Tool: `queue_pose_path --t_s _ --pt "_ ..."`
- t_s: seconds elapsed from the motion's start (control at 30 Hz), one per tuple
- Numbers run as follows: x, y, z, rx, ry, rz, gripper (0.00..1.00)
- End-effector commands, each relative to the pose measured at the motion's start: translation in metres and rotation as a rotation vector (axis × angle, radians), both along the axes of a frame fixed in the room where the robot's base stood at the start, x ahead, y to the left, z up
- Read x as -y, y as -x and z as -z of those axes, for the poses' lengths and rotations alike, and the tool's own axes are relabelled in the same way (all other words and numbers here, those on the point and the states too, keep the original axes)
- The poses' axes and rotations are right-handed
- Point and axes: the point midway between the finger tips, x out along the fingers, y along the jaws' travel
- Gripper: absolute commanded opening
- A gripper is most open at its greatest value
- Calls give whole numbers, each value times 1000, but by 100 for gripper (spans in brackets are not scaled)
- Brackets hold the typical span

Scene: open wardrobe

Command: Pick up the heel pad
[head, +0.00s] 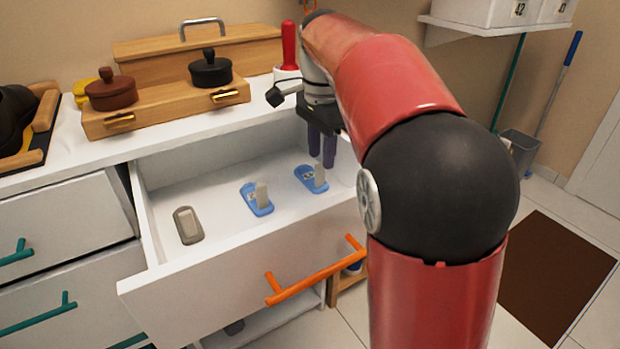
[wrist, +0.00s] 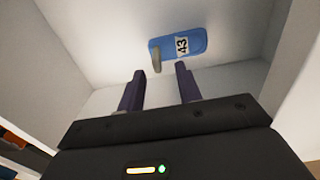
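Three pads lie apart in the open white drawer. A blue pad (head: 306,178) with an upright grey tab (head: 320,177) lies at the right; in the wrist view this blue pad (wrist: 190,43) has a white label reading 43. Another blue pad (head: 254,203) with a grey tab lies in the middle. A plain grey-brown pad (head: 187,226) without a tab lies at the left. I cannot tell which one is called the heel pad. My gripper (head: 321,160) is open and empty, pointing down above the right blue pad. In the wrist view, the grey tab (wrist: 157,58) lies just beyond the gap between the fingertips (wrist: 161,72).
The drawer walls (head: 145,215) surround the pads, and the right side wall is close to my gripper. An orange handle (head: 316,280) is on the drawer front. A wooden box (head: 165,110) with two lidded pots stands on the white top behind.

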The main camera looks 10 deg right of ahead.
Motion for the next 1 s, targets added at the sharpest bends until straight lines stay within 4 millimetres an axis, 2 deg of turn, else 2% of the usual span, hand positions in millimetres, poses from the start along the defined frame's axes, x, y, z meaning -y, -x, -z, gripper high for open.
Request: queue_pose_path --t_s 0.3,0.43,0.63,0.67,0.9,1.0 --pt "-4 5 45 0 0 -1 35" --pt "-4 5 53 2 -1 -2 35" --pt "-4 5 53 3 -1 -2 35" --pt "-4 5 53 3 -1 -2 33" --pt "-4 4 53 3 -1 -2 2" --pt "-4 4 53 3 -1 -2 0"
